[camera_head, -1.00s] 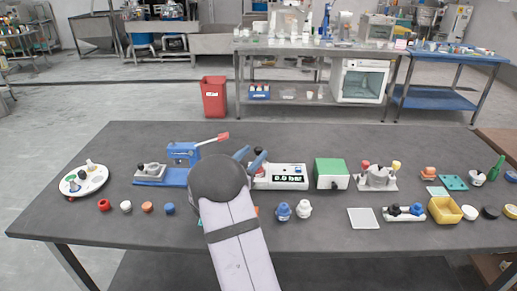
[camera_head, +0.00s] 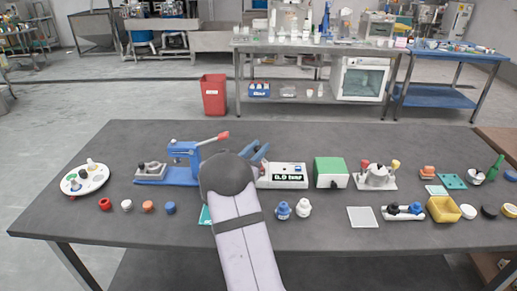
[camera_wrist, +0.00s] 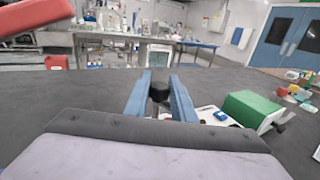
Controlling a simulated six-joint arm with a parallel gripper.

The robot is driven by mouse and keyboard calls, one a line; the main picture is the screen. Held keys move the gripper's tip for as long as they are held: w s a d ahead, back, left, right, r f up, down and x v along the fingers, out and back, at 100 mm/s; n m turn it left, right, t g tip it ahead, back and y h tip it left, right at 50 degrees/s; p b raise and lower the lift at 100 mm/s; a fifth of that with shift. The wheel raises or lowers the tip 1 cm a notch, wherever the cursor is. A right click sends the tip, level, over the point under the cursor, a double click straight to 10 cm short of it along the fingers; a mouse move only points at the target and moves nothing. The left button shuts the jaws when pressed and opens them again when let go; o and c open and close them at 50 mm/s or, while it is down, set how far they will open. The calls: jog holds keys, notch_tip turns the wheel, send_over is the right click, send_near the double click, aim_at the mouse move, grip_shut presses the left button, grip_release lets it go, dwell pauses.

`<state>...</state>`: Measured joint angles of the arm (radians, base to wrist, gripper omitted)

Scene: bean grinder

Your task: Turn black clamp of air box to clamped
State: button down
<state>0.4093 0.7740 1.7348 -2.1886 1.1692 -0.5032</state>
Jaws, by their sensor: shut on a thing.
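The air box (camera_head: 283,176) is a white box with a small lit display, in the middle of the table in the head view. Its left end is hidden behind my arm. In the wrist view its white top (camera_wrist: 212,114) shows to the right of my fingers, with a blue button. My gripper (camera_head: 257,151) has blue fingers at the box's left end. In the wrist view my gripper (camera_wrist: 159,82) is shut on the black clamp (camera_wrist: 158,92), a dark round-topped piece between the fingers. The clamp's lower part is hidden.
A green box (camera_head: 331,172) stands close to the right of the air box. A blue press (camera_head: 183,160) with a red-tipped lever (camera_head: 222,137) stands to the left. Blue and white small parts (camera_head: 294,209) lie in front. The table behind is clear.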

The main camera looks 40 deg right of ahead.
jog(key=c, duration=2.5)
grip_release()
jog(key=shift+f+m+g+b, duration=0.1)
jog(key=shift+m+g+b, duration=0.2)
jog(key=shift+m+g, duration=0.35)
jog(key=shift+c, duration=0.2)
jog(key=shift+m+g+h+b, duration=0.4)
jog(key=shift+m+g, duration=0.55)
jog(key=shift+g, duration=0.9)
jog(key=shift+m+g, duration=1.2)
jog(key=shift+g, duration=0.7)
jog(key=shift+g+b, duration=0.3)
jog(key=o, duration=1.1)
jog(key=shift+c, duration=0.2)
jog(key=shift+t, duration=0.6)
